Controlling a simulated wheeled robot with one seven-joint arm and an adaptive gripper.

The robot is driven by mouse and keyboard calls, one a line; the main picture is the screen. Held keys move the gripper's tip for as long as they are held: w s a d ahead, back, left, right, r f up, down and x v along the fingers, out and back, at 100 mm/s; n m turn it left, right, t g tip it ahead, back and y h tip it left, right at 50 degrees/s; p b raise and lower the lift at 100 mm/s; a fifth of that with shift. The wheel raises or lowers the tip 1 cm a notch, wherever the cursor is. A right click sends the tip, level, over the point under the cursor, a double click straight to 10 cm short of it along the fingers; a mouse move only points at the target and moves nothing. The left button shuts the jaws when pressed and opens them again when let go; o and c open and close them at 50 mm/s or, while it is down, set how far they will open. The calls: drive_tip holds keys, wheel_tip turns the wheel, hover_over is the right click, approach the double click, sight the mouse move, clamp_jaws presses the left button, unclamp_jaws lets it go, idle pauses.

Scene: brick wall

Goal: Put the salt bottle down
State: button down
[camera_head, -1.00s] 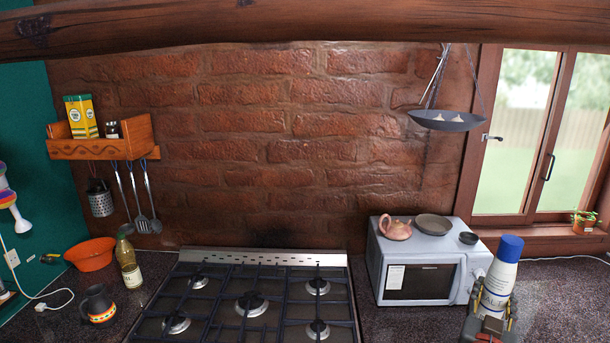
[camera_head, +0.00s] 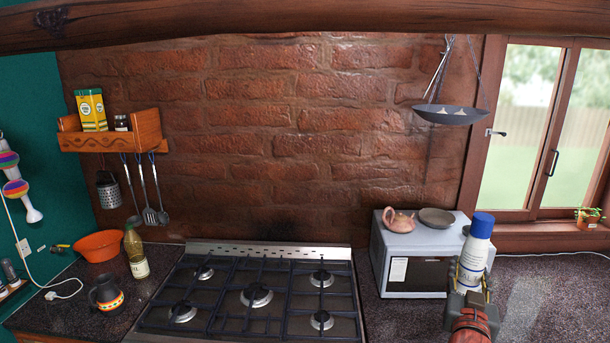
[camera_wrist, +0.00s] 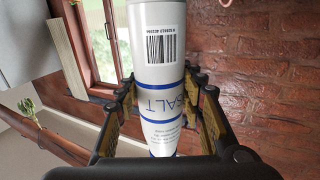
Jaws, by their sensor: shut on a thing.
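The salt bottle (camera_head: 474,258) is white with a blue cap and stands nearly upright, tilted slightly, in the head view at the right. My gripper (camera_head: 468,284) is shut on its lower part. In the wrist view the bottle (camera_wrist: 159,75) shows its barcode and the word SALT, with the fingers (camera_wrist: 165,112) on both sides of it. In the head view the bottle overlaps the right side of the microwave. Its base is hidden by my gripper, so I cannot tell whether it touches the counter.
The microwave (camera_head: 388,263) carries a teapot (camera_head: 399,221) and a bowl (camera_head: 436,217). The dark counter (camera_head: 560,290) is clear to the right. A gas stove (camera_head: 255,300) fills the middle. A hanging scale pan (camera_head: 450,115) is above. A plant (camera_head: 588,216) stands on the sill.

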drive_tip(key=w+a+f+n+y+b, duration=0.1)
drive_tip(key=w+a+f+y, duration=0.15)
drive_tip(key=f, duration=0.35)
drive_tip(key=w+a+f+n+t+y+b, duration=0.1)
drive_tip(key=a+f+b, duration=0.1)
drive_tip(key=a+f, duration=0.35)
drive_tip(key=w+a+f+n+y+b, duration=0.1)
drive_tip(key=f, duration=0.6)
drive_tip(key=s+a+f+n+t+y+b, duration=0.1)
drive_tip(key=a+f+y+b, duration=0.3)
drive_tip(key=f, duration=0.8)
drive_tip(key=s+a+f+n+b, duration=0.15)
drive_tip(key=a+f, duration=0.45)
drive_tip(key=f, duration=0.6)
drive_tip(key=s+f, duration=0.5)
drive_tip(key=f, duration=0.2)
drive_tip(key=shift+d+f, duration=0.15)
drive_tip(key=shift+f, duration=0.05)
